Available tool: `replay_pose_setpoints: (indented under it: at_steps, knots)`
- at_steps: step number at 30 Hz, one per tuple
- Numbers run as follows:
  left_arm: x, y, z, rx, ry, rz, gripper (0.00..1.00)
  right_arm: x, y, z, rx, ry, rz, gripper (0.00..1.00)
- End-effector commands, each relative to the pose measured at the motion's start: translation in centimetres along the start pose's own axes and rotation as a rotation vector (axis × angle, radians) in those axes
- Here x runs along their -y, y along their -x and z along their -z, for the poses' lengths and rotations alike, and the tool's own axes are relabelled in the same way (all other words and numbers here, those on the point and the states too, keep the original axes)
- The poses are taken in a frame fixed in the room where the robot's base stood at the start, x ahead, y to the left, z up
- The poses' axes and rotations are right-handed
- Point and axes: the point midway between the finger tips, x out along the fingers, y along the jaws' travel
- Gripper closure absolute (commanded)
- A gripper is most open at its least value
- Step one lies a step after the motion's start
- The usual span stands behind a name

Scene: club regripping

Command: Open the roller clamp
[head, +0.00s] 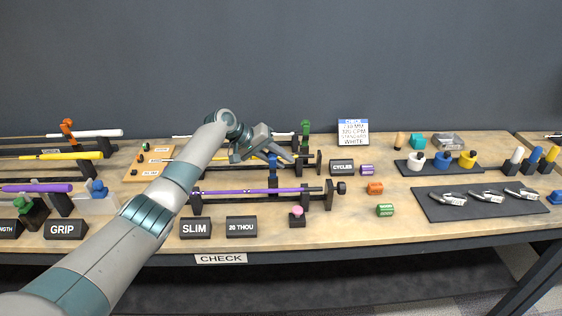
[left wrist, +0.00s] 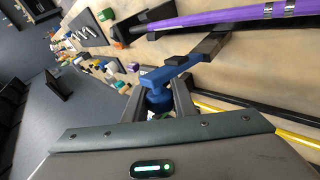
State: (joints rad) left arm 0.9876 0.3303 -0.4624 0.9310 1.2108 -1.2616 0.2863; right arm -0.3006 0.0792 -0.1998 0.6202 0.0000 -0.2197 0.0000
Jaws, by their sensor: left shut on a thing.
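The blue roller clamp (head: 272,160) stands on the bench at the middle rack, partly hidden by my left gripper (head: 284,152) in the head view. In the left wrist view the clamp's blue arm (left wrist: 182,67) reaches over a dark post, and its blue knob (left wrist: 157,92) sits between the two fingers. My left gripper (left wrist: 158,104) is shut on this blue knob. A purple-shafted club (head: 260,191) lies on supports in front of it; its purple length (left wrist: 225,16) crosses the top of the left wrist view. My right gripper is in neither view.
SLIM (head: 195,228) and 20 THOU (head: 241,227) blocks lie at the front edge. Coloured cylinders (head: 375,188) and dark mats (head: 428,205) are to the right.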

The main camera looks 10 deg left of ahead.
Motion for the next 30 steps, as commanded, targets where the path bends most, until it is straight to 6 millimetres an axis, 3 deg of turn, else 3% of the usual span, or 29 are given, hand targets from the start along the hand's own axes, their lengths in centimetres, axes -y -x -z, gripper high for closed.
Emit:
replay_pose_setpoints:
  at_steps: [13,14,15,16,30]
  knots:
    - [0.07,-0.08,0.04,0.007,0.008,0.000,1.00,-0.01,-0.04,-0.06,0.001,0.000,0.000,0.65]
    - [0.07,-0.09,0.03,0.007,0.007,0.001,0.71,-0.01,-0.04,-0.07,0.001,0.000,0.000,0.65]
    - [0.07,-0.08,0.03,0.007,0.007,0.001,0.62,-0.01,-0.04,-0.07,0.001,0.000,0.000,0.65]
    - [0.07,-0.09,0.03,0.007,0.007,0.001,0.59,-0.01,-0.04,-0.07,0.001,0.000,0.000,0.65]
    - [0.11,0.54,0.08,0.006,0.007,0.000,0.59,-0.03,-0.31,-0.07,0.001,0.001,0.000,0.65]
